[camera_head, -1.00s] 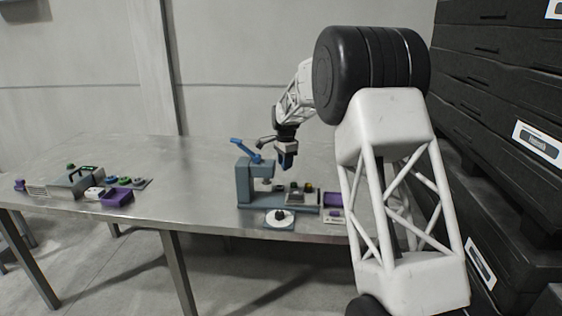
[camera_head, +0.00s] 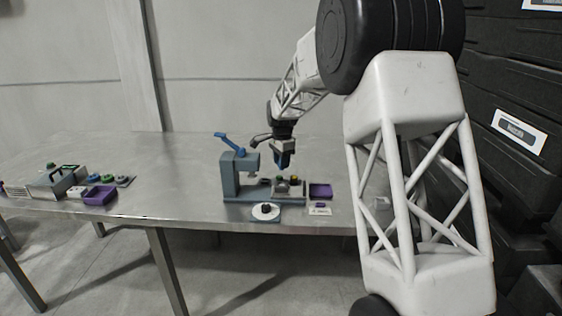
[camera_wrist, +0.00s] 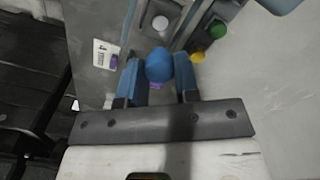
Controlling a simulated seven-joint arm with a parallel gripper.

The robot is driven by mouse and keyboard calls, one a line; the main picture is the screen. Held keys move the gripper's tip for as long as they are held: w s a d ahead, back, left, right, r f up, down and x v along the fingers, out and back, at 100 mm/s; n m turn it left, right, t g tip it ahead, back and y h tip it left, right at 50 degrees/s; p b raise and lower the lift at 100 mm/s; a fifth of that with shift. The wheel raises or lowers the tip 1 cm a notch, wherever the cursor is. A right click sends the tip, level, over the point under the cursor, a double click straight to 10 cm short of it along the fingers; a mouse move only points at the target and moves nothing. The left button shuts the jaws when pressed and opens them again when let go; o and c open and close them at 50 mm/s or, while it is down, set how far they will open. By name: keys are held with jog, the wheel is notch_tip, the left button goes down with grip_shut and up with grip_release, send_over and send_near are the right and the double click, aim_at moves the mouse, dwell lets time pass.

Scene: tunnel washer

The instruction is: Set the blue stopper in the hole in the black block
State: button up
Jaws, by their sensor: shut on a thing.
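The blue stopper (camera_wrist: 159,66) has a rounded top and sits between the two blue fingers of my gripper (camera_wrist: 158,76) in the wrist view. The gripper is shut on it. The stopper's lower end is hidden. In the head view my gripper (camera_head: 283,162) points down just above the fixture, right of the press.
A grey-blue press (camera_head: 231,178) with a blue lever stands left of my gripper. A white dial (camera_head: 265,211) is in front. Green (camera_wrist: 217,29) and yellow (camera_wrist: 197,56) knobs are close by. Dark crates (camera_head: 520,110) stack at right.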

jog(key=shift+f, duration=0.2)
jog(key=shift+f, duration=2.05)
jog(key=shift+f, duration=0.35)
